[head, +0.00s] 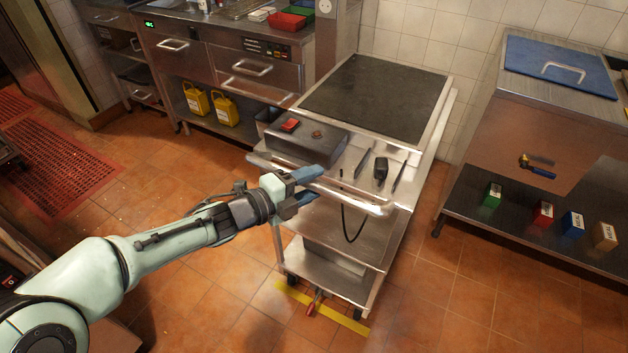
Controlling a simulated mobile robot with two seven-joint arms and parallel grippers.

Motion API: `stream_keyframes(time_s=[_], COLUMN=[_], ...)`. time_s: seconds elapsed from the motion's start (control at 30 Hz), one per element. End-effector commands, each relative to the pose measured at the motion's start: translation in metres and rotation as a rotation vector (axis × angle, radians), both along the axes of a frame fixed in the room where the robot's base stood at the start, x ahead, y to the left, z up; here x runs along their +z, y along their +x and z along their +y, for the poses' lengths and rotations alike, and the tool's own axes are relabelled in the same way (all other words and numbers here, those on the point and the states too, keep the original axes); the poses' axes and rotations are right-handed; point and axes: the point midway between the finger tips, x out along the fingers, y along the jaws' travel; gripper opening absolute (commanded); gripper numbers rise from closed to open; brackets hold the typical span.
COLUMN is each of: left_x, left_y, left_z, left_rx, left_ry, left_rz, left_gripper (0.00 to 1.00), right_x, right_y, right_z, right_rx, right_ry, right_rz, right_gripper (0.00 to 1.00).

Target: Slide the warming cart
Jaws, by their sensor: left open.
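The warming cart (403,205) is a steel trolley with a dark flat top (375,97), lower shelves and castors. Its push handle (345,199) is a horizontal bar along the near side. My left gripper (312,185) is open at the left half of this bar. Its blue fingers lie above and below the bar in the picture; I cannot tell whether they touch it. My right gripper is not in view.
A yellow floor stripe (345,321) and a red pedal (314,303) lie at the cart's near end. A steel counter with drawers (200,62) stands behind left. A bench (545,118) with coloured boxes below stands right. Tiled floor is clear in front.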

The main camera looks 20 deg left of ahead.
Motion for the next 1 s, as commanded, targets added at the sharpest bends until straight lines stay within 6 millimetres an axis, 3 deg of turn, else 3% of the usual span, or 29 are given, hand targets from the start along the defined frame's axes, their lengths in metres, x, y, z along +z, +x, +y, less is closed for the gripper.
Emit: stream_keyframes(time_s=[0.3, 0.5, 0.7, 1.0], left_x=[0.016, 0.021, 0.022, 0.022], left_y=[-0.063, -0.093, -0.105, -0.106], left_z=[0.032, 0.048, 0.054, 0.054], left_rx=[0.003, 0.002, 0.001, 0.0], left_ry=[-0.001, 0.0, -0.001, 0.0], left_rz=[-0.001, -0.001, 0.0, 0.001], left_gripper=[0.51, 0.51, 0.51, 0.51], right_x=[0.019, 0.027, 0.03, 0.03], right_y=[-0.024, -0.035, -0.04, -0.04], right_z=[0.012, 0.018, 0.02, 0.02], right_rx=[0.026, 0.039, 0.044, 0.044], right_ry=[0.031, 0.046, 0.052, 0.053], right_rz=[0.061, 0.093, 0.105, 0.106], right_gripper=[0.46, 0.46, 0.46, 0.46])
